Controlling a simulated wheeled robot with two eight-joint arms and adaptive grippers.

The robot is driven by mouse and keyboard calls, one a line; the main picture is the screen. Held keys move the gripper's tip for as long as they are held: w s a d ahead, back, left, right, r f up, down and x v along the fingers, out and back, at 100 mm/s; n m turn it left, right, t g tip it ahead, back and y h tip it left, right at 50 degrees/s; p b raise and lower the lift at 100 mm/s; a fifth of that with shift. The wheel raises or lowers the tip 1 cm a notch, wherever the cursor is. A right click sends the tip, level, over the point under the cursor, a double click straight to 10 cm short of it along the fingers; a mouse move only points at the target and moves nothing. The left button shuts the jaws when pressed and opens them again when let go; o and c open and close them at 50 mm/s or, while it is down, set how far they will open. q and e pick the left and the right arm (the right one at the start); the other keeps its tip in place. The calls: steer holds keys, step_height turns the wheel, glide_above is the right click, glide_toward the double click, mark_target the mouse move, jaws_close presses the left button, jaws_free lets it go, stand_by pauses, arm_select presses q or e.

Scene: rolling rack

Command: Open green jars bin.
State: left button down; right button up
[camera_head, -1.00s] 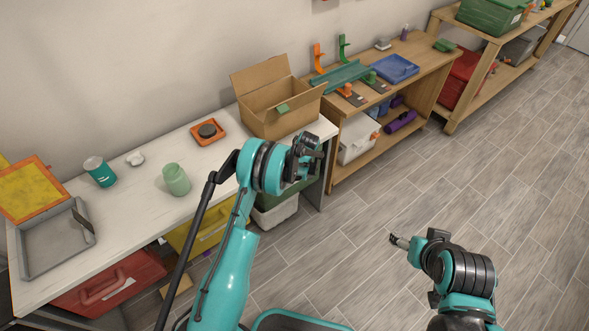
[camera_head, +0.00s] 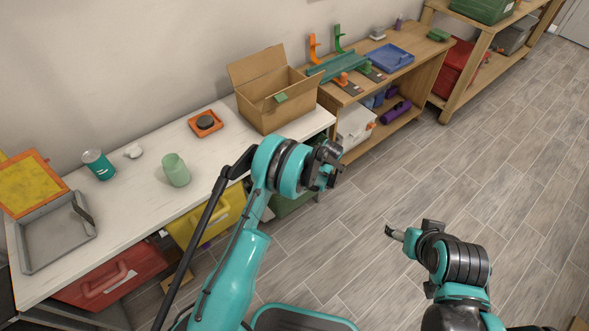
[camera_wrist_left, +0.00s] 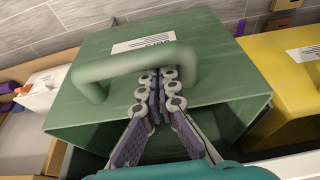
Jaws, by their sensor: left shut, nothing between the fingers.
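The green bin (camera_head: 291,203) sits under the white table in the head view, mostly behind my left arm. In the left wrist view the green bin (camera_wrist_left: 205,65) fills the middle, with a looped handle (camera_wrist_left: 115,64) and a white label I cannot read. Its dark interior shows along the lower side of the picture. My left gripper (camera_head: 332,165) is shut and empty. In the left wrist view its fingertips (camera_wrist_left: 157,78) overlap the handle; I cannot tell if they touch it. My right gripper (camera_head: 391,232) hangs over open floor, its jaws too small to judge.
A yellow bin (camera_wrist_left: 290,80) is close beside the green one; a red bin (camera_head: 112,281) is farther left. A white box (camera_head: 355,128) sits on the wooden shelf to the right. The tabletop (camera_head: 140,210) holds a cardboard box (camera_head: 275,92) and jar. Floor at right is clear.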

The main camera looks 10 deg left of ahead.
arm_select(q)
steer(key=s+d, duration=1.4)
steer(key=d, duration=0.3)
steer(key=shift+d, duration=0.4)
arm_select(e)
steer(key=shift+s+a+f, duration=0.1)
steer(key=shift+s+f, duration=0.05)
steer(key=shift+s, duration=0.1)
arm_select(q)
steer(key=shift+w, duration=0.1)
